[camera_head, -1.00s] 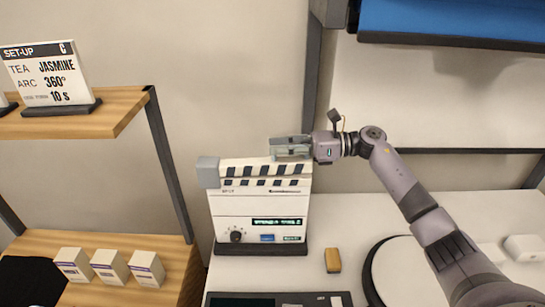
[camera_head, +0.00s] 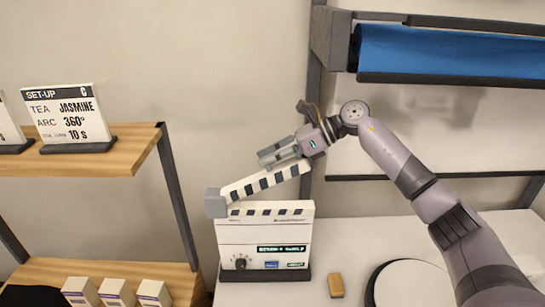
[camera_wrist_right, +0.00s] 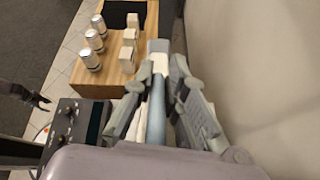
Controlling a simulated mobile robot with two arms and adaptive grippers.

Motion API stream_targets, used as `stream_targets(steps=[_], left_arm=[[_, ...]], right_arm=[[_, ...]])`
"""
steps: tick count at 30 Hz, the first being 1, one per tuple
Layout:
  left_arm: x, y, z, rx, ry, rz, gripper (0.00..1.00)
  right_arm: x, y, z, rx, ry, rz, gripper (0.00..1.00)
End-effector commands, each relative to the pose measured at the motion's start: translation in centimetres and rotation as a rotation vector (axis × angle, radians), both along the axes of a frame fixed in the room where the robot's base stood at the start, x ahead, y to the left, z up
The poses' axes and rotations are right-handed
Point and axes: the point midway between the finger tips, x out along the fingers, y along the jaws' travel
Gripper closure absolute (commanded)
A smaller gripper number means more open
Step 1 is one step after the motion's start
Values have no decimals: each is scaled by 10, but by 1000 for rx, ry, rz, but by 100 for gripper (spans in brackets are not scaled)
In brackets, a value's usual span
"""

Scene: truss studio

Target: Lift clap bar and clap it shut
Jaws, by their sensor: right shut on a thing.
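The clapperboard (camera_head: 265,233) stands upright on the white table, with a dark base and a small display and knob on its front. Its striped clap bar (camera_head: 262,184) is hinged at a grey block on the left and tilts up to the right, clear of the board's top edge. My right gripper (camera_head: 280,155) is shut on the bar near its free right end. In the right wrist view the fingers sit on both sides of the pale bar (camera_wrist_right: 156,105).
A tan block (camera_head: 335,286) and a round white disc (camera_head: 420,288) lie on the table to the right. A wooden shelf (camera_head: 90,160) with slate cards (camera_head: 72,115) stands left. A blue roll (camera_head: 450,52) hangs at upper right.

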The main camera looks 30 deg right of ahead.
Motion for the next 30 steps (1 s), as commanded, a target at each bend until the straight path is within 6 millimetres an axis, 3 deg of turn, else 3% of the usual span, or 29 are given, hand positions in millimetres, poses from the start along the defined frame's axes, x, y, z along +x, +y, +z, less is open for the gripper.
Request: stream_targets(steps=[3, 4, 11, 22, 30], left_arm=[[0, 2, 0, 2, 1, 2, 60], [0, 2, 0, 2, 1, 2, 60], [0, 2, 0, 3, 0, 3, 60], [-2, 1, 0, 1, 3, 3, 60], [-1, 1, 0, 1, 1, 3, 60]], right_arm=[[-2, 2, -2, 4, 8, 6, 100], [-2, 2, -2, 4, 8, 6, 86], [-1, 1, -1, 3, 4, 4, 70], [-2, -4, 2, 2, 0, -1, 69], [-18, -38, 21, 1, 1, -2, 69]])
